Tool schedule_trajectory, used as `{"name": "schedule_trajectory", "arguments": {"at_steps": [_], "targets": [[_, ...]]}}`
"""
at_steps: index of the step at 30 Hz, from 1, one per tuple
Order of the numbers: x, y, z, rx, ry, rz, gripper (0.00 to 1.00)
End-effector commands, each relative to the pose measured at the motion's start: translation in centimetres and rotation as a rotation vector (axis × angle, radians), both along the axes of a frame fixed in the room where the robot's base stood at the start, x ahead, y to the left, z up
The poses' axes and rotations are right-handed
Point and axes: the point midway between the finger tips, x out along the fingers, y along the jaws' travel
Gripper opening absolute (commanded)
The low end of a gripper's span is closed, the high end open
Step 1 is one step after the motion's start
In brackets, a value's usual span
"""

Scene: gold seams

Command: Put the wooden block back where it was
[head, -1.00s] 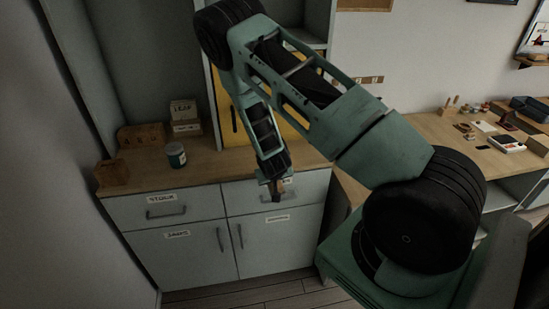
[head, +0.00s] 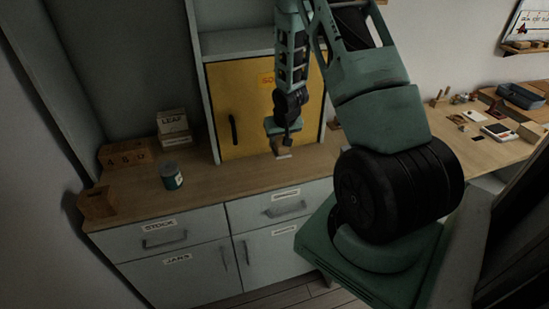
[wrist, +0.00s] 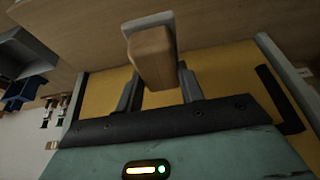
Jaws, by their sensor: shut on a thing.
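The wooden block (head: 281,148) is a small light-brown piece, held between the fingers of my gripper (head: 284,138) over the counter, in front of the yellow cabinet door. In the wrist view the block (wrist: 152,58) sticks out from between the two dark fingers of my gripper (wrist: 158,88), which are shut on it. A small pale pad (wrist: 147,22) shows at the block's far end. It also shows just below the block in the head view (head: 284,156). I cannot tell whether block and pad touch.
The yellow door (head: 250,110) with its dark handle stands close behind my gripper. Counter between jar and gripper is clear.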

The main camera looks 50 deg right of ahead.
Motion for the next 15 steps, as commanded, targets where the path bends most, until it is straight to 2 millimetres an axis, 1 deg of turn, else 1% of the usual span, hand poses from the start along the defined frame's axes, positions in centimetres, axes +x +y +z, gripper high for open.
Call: {"name": "schedule_trajectory", "arguments": {"at_steps": [3, 6, 11, 15], "targets": [[-0.1, 0.1, -1.9, 0.001, 0.005, 0.001, 0.13], [0.0, 0.1, -3.1, 0.001, 0.003, 0.001, 0.13], [0.0, 0.0, -4.1, 0.0, 0.001, 0.0, 0.13], [-0.1, 0.1, -5.5, 0.001, 0.004, 0.001, 0.13]]}}
